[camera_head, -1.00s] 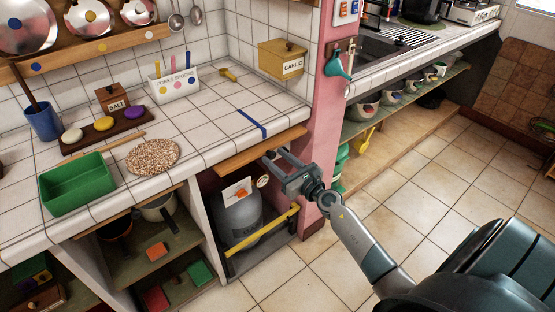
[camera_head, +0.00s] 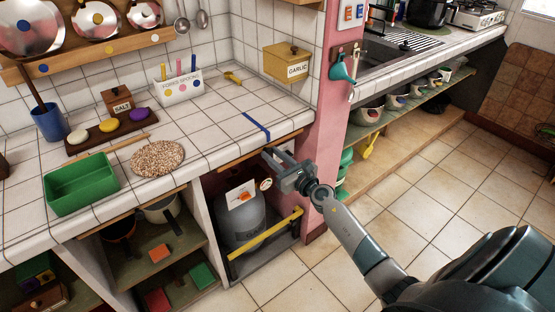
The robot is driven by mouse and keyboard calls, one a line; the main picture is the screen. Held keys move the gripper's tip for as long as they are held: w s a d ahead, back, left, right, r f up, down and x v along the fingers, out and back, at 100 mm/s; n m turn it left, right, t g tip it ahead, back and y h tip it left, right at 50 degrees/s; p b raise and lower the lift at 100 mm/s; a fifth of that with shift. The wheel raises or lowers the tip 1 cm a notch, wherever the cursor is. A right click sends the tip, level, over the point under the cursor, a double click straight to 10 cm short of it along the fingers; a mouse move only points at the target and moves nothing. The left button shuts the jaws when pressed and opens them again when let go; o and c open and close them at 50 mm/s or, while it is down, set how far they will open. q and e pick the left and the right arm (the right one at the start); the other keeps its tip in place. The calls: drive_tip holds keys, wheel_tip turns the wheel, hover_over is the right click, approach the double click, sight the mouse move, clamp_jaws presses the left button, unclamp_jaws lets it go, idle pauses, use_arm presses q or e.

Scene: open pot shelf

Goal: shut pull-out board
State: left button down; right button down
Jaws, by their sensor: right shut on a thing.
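The pull-out board (camera_head: 238,160) is a thin wooden board under the tiled counter's front edge, above the gas cylinder niche. Only a narrow strip of its front shows, nearly level with the counter edge. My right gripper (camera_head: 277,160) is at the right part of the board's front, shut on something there. The gripper's fingers hide the part they hold, which looks to be the board's front or handle. My left gripper is not in view.
The tiled counter (camera_head: 210,134) holds a green tray (camera_head: 80,183), a round mat (camera_head: 156,157) and a spoon box (camera_head: 181,87). A grey gas cylinder (camera_head: 241,220) stands below the board. A pink pillar (camera_head: 325,130) is right of it. The floor in front is clear.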

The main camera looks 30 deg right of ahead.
drive_tip(key=shift+r, duration=0.15)
drive_tip(key=c, duration=1.5)
unclamp_jaws()
drive_tip(key=shift+w, duration=0.25)
drive_tip(key=shift+s, duration=0.2)
drive_tip(key=shift+s+d+b, duration=0.2)
drive_tip(key=shift+s+b, duration=0.05)
drive_tip(key=shift+s, duration=2.6)
drive_tip(key=shift+s+d+b, duration=0.2)
drive_tip(key=shift+s+d, duration=0.05)
drive_tip(key=shift+s, duration=2.55)
drive_tip(key=shift+s+d+b, duration=0.2)
drive_tip(key=shift+s+b, duration=0.05)
drive_tip(key=shift+s, duration=2.6)
drive_tip(key=shift+f, duration=0.2)
